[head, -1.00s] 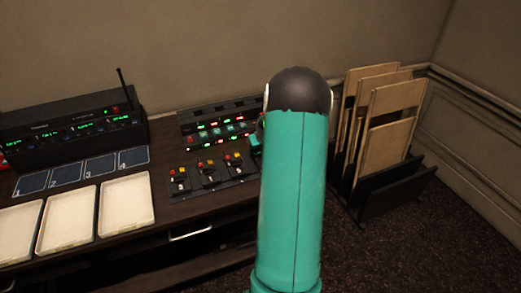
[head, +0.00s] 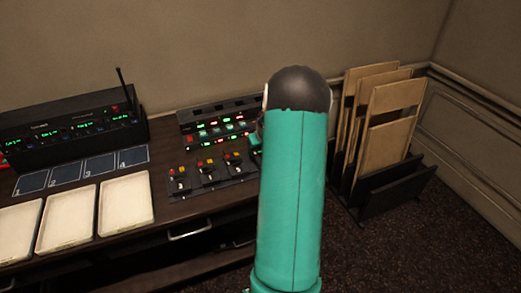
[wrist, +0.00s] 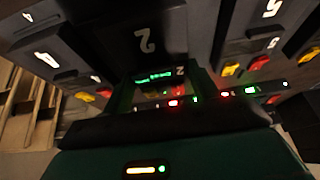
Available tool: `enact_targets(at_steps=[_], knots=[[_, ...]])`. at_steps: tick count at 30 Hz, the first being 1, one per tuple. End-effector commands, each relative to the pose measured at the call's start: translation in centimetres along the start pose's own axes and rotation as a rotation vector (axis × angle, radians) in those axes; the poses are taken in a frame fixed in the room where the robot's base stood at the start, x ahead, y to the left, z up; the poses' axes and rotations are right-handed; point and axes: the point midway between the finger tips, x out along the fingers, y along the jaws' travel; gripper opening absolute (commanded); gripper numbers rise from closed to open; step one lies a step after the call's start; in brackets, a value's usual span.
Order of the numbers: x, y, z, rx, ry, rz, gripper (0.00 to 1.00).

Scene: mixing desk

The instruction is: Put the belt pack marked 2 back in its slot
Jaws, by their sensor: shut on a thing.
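In the wrist view my gripper (wrist: 160,90) is shut on a belt pack (wrist: 154,76), a dark unit with a green-lit display and a small 2 at its corner. Just beyond it, a dark face with a large 2 (wrist: 147,40) appears upside down. I cannot tell whether the pack touches that face. In the head view my teal arm (head: 290,200) hides the held pack, and only a sliver of my gripper (head: 256,144) shows beside the button panel.
The desk holds a stepped panel (head: 215,125) with lit buttons and numbered units (head: 207,172) with red and yellow buttons. To the left are a receiver with an antenna (head: 65,125), numbered dark pads (head: 65,172) and pale trays (head: 126,203). A rack of boards (head: 385,140) stands at right.

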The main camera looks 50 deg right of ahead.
Motion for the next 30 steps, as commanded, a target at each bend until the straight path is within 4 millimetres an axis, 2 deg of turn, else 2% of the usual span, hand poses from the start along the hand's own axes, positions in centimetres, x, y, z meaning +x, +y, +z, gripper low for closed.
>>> enact_targets(at_steps=[18, 30], knots=[[1.1, 0.0, 0.4, 0.000, 0.000, 0.000, 0.30], [1.1, 0.0, 0.4, 0.000, 0.001, 0.000, 0.30]])
